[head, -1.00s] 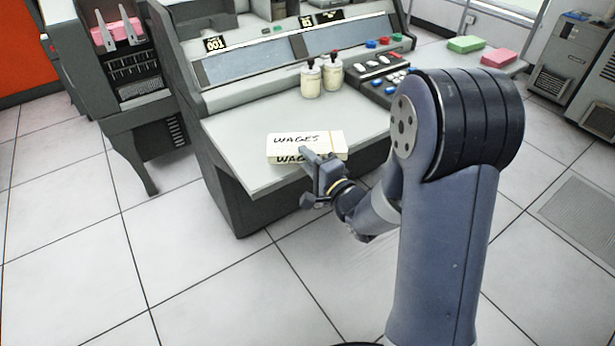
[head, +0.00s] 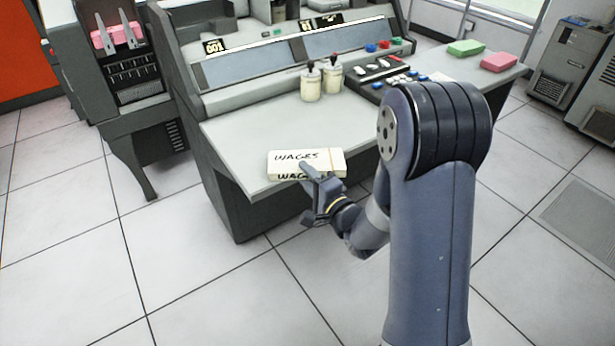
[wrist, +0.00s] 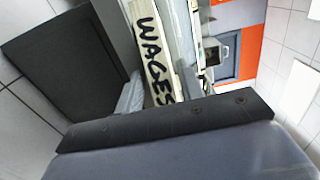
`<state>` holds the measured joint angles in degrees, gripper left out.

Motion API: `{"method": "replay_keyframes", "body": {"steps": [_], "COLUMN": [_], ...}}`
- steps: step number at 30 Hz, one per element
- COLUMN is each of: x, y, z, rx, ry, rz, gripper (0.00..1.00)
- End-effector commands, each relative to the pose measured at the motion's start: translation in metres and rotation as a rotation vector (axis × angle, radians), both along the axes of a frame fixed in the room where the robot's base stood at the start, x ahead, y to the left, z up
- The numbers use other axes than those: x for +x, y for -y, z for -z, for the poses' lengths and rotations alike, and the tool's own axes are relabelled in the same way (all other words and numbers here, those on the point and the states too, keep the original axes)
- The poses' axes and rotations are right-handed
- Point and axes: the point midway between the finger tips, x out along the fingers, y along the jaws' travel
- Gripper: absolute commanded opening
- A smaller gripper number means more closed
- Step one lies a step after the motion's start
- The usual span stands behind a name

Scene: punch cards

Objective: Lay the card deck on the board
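The card deck (head: 308,163) is a cream block with "WAGES" in black on its top and near side. In the head view it shows over the front edge of the console's grey desk top (head: 250,140). My gripper (head: 311,173) is at its near side and appears shut on it; the fingertips are partly hidden. In the wrist view the lettered side of the deck (wrist: 157,50) stands right beyond a pale finger (wrist: 131,95). I cannot tell whether the deck touches the desk top. No separate board can be made out.
Two cream bottles (head: 311,84) with dark tops stand at the back of the desk, left of a button panel (head: 385,78). A green block (head: 466,47) and a pink block (head: 499,62) lie at far right. The desk's left part is clear.

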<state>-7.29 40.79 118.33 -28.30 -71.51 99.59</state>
Motion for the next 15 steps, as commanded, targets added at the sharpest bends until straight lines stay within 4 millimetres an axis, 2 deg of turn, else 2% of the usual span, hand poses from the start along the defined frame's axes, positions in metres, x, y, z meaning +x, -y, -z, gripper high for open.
{"method": "replay_keyframes", "body": {"steps": [3,13,15], "x": [0.0,0.0,-0.0079], "y": [0.0,0.0,0.0065], "z": [-0.0001,-0.0054,-0.003], "rx": [0.0,0.0,-0.001], "ry": [0.0,0.0,-0.001], "rz": [0.0,0.0,0.002], "gripper": [0.44,0.44,0.44]}}
